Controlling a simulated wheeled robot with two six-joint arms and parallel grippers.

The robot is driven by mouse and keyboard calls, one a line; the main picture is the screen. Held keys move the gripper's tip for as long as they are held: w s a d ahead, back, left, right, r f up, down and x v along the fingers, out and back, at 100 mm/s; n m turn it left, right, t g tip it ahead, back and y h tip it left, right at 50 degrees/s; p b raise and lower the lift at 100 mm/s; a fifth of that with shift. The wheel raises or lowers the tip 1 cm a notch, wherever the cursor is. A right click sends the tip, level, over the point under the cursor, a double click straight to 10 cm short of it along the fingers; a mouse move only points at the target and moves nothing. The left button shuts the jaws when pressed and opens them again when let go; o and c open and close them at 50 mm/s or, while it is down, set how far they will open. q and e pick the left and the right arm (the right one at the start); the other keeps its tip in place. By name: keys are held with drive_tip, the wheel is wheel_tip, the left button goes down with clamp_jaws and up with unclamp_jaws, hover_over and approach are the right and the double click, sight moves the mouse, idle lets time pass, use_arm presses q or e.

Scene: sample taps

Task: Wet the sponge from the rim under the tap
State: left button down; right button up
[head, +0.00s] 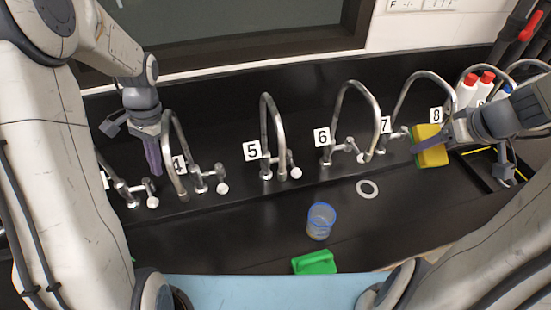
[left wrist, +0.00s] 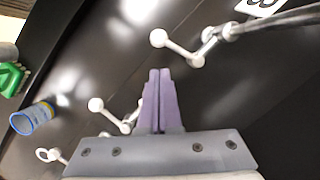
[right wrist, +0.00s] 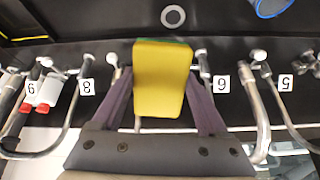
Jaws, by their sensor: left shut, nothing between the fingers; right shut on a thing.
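A yellow sponge (head: 430,152) with a green side is held between the fingers of my right gripper (head: 436,141), close to the label 8 at the right of the head view. The sponge (right wrist: 160,80) also shows in the right wrist view, between both fingers of my right gripper (right wrist: 160,95). Tall curved taps stand in a row with number labels: tap 5 (head: 265,115), tap 6 (head: 340,95) and others. Each has a lever with a white knob at its foot. My left gripper (head: 156,171) is shut and empty beside the tap at label 4 (head: 170,120); its fingers (left wrist: 160,75) touch each other.
A flat grey ring (head: 367,189) lies near tap 6. White bottles with red caps (head: 466,90) stand at the right, beside a black tray (head: 485,165).

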sight(150, 192)
use_arm(q)
drive_tip(key=d+x, duration=0.1)
drive_tip(key=x, duration=0.6)
drive_tip(key=shift+a+f+p, duration=0.2)
drive_tip(key=shift+a+p, duration=0.1)
drive_tip(key=shift+a, duration=0.25)
use_arm(e)
drive_tip(key=shift+r, duration=0.35)
use_arm(q)
drive_tip(key=shift+s, duration=0.1)
use_arm(e)
drive_tip(key=shift+r+p, duration=0.45)
drive_tip(key=shift+r, duration=0.2)
use_arm(q)
drive_tip(key=m, duration=0.1)
drive_tip(key=s+a+m, duration=0.1)
drive_tip(key=m, duration=0.1)
drive_tip(key=shift+s+a+y, duration=0.15)
drive_tip(key=shift+s+y, duration=0.05)
drive_tip(key=shift+y, duration=0.1)
drive_tip(key=shift+r+t, duration=0.1)
drive_tip(key=shift+t, duration=0.2)
